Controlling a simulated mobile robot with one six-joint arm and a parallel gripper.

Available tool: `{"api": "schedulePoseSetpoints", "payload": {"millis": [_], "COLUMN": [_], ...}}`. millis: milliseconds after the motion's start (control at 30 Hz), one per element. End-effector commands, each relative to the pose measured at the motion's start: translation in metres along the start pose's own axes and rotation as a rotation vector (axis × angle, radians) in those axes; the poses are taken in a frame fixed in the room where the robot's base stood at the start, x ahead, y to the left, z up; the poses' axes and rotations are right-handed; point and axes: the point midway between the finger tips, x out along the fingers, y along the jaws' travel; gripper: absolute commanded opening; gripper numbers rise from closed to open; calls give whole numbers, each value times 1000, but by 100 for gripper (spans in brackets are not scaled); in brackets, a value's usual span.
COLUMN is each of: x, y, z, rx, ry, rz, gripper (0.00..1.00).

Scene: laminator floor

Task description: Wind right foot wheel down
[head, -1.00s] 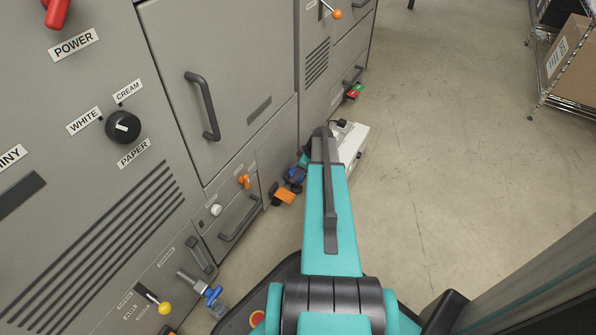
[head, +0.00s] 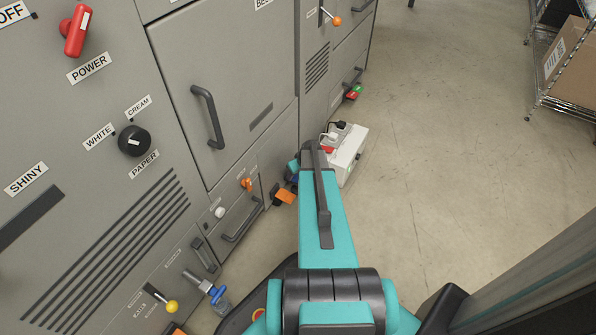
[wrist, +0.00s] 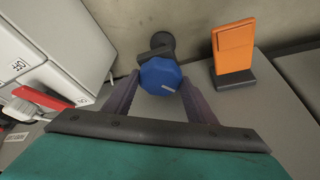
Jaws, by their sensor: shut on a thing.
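The blue foot wheel (wrist: 160,76), a faceted knob with a white pointer line on its face, sits on a dark bracket near the floor in the wrist view. My gripper (wrist: 160,84) has one finger on each side of it and is shut on it. The pointer line slants toward the lower right of the picture. In the head view only a sliver of the blue wheel (head: 293,179) shows at the left edge of my arm. My fingers are hidden behind the arm there.
An orange pedal-like piece on a black base (wrist: 234,50) stands close right of the wheel. Grey machine panels (head: 70,200) line the left; open floor (head: 430,190) lies right.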

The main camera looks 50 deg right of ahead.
Motion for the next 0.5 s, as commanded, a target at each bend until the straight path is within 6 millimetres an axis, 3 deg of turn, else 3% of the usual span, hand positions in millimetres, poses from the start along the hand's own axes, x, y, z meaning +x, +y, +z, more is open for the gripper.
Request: {"api": "schedulePoseSetpoints", "payload": {"millis": [500], "x": [-1], "y": [1], "z": [3], "rx": [144], "ry": [-6], "rz": [63], "gripper": [29]}}
